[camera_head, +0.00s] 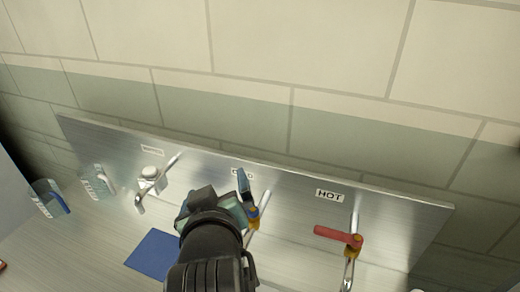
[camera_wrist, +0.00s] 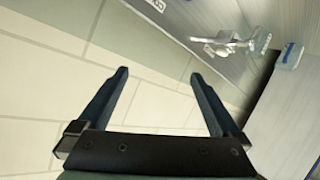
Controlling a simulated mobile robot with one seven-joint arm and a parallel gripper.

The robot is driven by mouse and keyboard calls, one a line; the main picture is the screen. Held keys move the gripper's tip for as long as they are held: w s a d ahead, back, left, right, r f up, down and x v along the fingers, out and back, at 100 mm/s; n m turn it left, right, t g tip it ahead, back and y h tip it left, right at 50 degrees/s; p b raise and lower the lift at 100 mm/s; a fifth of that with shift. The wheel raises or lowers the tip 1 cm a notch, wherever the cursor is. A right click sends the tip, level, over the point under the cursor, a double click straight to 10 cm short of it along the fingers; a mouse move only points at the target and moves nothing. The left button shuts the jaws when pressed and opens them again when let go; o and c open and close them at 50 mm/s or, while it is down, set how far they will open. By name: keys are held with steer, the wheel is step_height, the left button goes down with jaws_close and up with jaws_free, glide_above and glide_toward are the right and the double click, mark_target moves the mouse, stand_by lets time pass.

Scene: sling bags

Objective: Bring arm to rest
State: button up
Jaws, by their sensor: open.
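My gripper (camera_wrist: 165,95) is open in the wrist view, with its two dark fingers spread and nothing between them. Behind the fingers is the tiled wall (camera_wrist: 50,80). In the head view my black arm rises from the bottom edge, and my gripper (camera_head: 240,190) is in front of the metal panel, close to the middle tap with a blue handle (camera_head: 244,183). The arm and gripper hide part of that tap and its label. I cannot tell whether the gripper touches the handle.
A metal panel (camera_head: 390,210) carries a red-handled tap (camera_head: 338,237) under a HOT label (camera_head: 329,195) at right and a silver tap (camera_head: 149,182) at left. Clear containers (camera_head: 50,197) stand at far left. A blue mat (camera_head: 152,254) lies on the metal counter.

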steer(key=s+d+r+m+t, duration=0.15)
steer(key=r+t, duration=0.25)
steer(key=r, duration=0.6)
steer(key=w+d+r+m+t, duration=0.1)
steer(key=d+r+t, duration=0.25)
steer(key=r, duration=0.65)
steer(key=s+d+r+m+t+h+b, duration=0.1)
steer(key=s+d+r+m+t, duration=0.1)
steer(key=s+r+t, duration=0.4)
steer(key=s+r+m, duration=0.1)
steer(key=s+r, duration=0.3)
steer(key=r, duration=0.4)
steer(key=shift+s+d+r+h, duration=0.15)
steer(key=shift+s+h, duration=0.1)
steer(key=shift+h, duration=0.15)
steer(key=shift+t, duration=0.25)
steer(key=shift+c, duration=0.2)
